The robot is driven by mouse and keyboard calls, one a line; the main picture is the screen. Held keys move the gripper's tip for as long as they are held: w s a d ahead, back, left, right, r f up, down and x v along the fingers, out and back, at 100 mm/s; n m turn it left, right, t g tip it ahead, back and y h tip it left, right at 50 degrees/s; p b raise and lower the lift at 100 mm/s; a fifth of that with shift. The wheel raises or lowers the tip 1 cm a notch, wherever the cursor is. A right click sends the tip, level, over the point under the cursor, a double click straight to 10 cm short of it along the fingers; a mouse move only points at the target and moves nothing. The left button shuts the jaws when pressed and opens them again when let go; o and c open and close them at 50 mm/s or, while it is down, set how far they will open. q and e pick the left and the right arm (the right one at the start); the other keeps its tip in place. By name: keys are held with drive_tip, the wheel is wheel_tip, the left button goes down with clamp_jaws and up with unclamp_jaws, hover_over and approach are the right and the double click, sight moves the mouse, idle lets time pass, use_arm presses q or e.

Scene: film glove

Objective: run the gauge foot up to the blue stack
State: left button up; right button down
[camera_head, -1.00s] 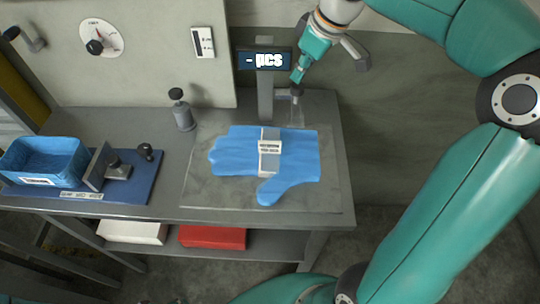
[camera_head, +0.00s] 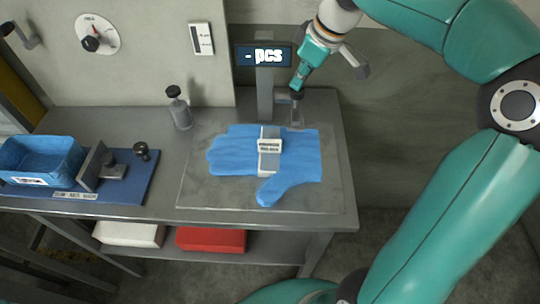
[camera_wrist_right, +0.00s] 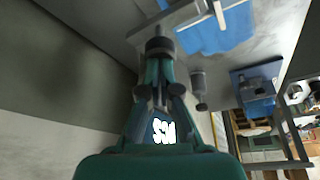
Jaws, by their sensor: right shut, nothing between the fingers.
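The blue stack (camera_head: 235,155) looks like a pile of blue gloves lying flat on a grey plate, with a pale labelled band (camera_head: 268,160) around its middle. Behind it stands the gauge post (camera_head: 265,95) with a "- pcs" display (camera_head: 263,56). In the wrist view the knob (camera_wrist_right: 158,46) sits at the fingertips. My left gripper is out of view.
A dark-capped grey cylinder (camera_head: 180,110) stands left behind the stack. A blue bin (camera_head: 40,160) and a blue board (camera_head: 140,180) with a metal bracket are at the left. The grey plate (camera_head: 200,195) is bare in front of the stack.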

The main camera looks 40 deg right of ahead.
sight(297, 101)
drive_tip(key=shift+f+b, duration=2.5)
drive_tip(key=shift+f, duration=0.6)
drive_tip(key=shift+r, duration=0.1)
wheel_tip(297, 101, up, 14)
drive_tip(key=p, duration=1.2)
idle(0.4)
